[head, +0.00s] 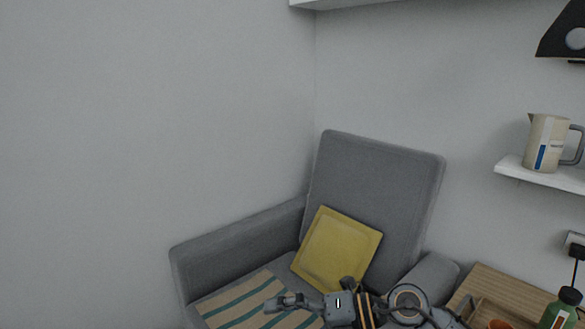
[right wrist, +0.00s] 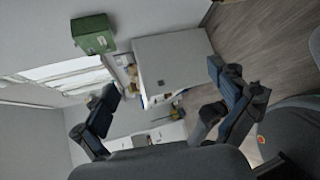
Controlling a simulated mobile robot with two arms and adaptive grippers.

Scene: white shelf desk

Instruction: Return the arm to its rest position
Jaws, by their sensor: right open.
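My right arm comes in at the bottom of the head view, in front of the grey armchair (head: 375,185). Its gripper (head: 283,303) points left there, over the striped seat cloth (head: 235,299). In the right wrist view the right gripper (right wrist: 163,77) has its two dark blue fingers spread wide apart, with nothing between them. My left gripper is in neither view.
A yellow cushion (head: 338,250) leans on the chair's backrest. At right are a wooden surface (head: 490,284), a green bottle (head: 563,308) and a wall shelf (head: 545,176) bearing a pitcher (head: 545,142). The right wrist view shows a green box (right wrist: 93,33) and open floor (right wrist: 265,40).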

